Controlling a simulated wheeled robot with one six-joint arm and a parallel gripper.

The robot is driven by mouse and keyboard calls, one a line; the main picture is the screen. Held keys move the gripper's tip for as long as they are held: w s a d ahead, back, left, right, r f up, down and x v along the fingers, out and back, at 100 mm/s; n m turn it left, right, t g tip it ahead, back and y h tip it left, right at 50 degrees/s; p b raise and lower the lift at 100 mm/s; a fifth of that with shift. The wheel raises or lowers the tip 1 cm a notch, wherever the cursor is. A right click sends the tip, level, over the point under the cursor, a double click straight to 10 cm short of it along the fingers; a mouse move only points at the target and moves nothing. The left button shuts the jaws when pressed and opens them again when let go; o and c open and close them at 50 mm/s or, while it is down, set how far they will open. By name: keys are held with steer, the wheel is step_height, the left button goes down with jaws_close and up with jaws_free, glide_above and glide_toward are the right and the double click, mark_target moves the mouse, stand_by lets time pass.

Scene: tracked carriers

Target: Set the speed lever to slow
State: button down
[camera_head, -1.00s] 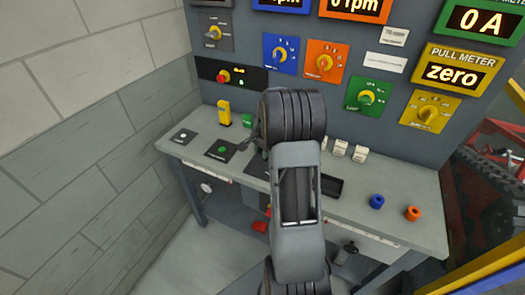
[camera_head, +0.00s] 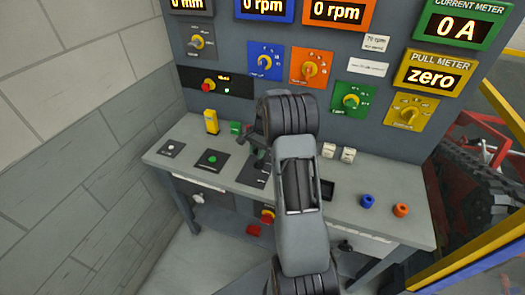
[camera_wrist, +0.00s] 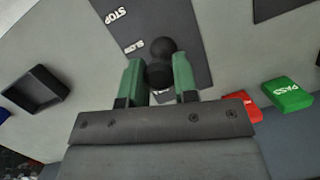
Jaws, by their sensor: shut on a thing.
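The speed lever's round black knob (camera_wrist: 159,76) sits between the two green fingers of my gripper (camera_wrist: 159,64) in the wrist view. My gripper is shut on it. A second dark round shape touches the knob; I cannot tell whether it is lever base or shadow. The lever's dark plate (camera_wrist: 186,28) bears a "STOP" label and a partly readable "SLOW" label, which lies just left of the dark shapes. In the head view my gripper (camera_head: 258,158) is partly hidden behind my arm, over the lever plate (camera_head: 249,174).
Red (camera_wrist: 243,104) and green (camera_wrist: 288,94) blocks show in the wrist view. A knob panel (camera_head: 337,70) rises behind.

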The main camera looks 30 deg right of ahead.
steer(key=shift+w, duration=0.1)
steer(key=c, duration=0.9)
jaws_free()
steer(key=shift+d, duration=0.1)
steer(key=b+v, duration=0.1)
steer(key=v, duration=1.3)
steer(key=shift+f, duration=0.1)
